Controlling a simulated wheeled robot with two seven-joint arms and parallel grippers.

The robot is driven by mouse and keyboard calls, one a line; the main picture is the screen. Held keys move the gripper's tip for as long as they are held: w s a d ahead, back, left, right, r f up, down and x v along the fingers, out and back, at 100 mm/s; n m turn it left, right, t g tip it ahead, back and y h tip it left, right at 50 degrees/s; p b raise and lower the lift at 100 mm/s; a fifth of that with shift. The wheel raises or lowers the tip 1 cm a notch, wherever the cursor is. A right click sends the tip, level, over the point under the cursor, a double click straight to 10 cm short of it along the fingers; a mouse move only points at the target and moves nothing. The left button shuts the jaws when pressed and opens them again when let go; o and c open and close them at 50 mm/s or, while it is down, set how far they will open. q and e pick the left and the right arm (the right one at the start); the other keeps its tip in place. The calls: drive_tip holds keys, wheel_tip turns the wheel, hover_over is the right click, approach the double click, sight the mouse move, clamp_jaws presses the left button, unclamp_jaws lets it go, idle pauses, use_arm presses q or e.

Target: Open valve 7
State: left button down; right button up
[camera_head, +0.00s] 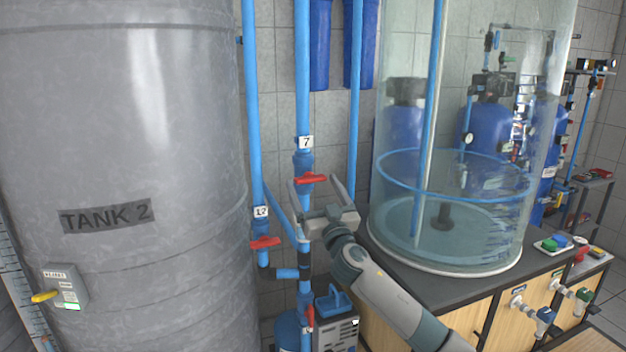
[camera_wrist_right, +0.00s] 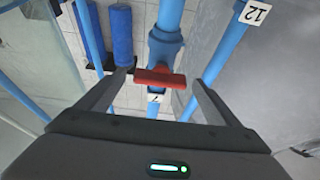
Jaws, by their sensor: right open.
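Valve 7 has a red handle (camera_head: 310,179) on a vertical blue pipe, under a white label "7" (camera_head: 306,142). The handle lies crosswise to the pipe. My right gripper (camera_head: 316,187) is open just in front of and below it, its two fingers pointing up on either side of the pipe. In the wrist view the red handle (camera_wrist_right: 160,78) shows between the tips of the open right gripper (camera_wrist_right: 158,86), with a visible gap at each side. I cannot tell the exact depth between fingers and handle. My left gripper is not in view.
Valve 12's red handle (camera_head: 264,243) is close at lower left, under its label. The grey tank (camera_head: 120,120) fills the left side. A clear cylinder (camera_head: 400,235) stands on the counter at right. Another red valve handle (camera_head: 310,317) is below my gripper.

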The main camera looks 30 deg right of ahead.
drive_tip(key=shift+w+r, duration=0.1)
drive_tip(key=shift+w, duration=0.25)
drive_tip(key=c, duration=1)
drive_tip(key=shift+c, duration=0.2)
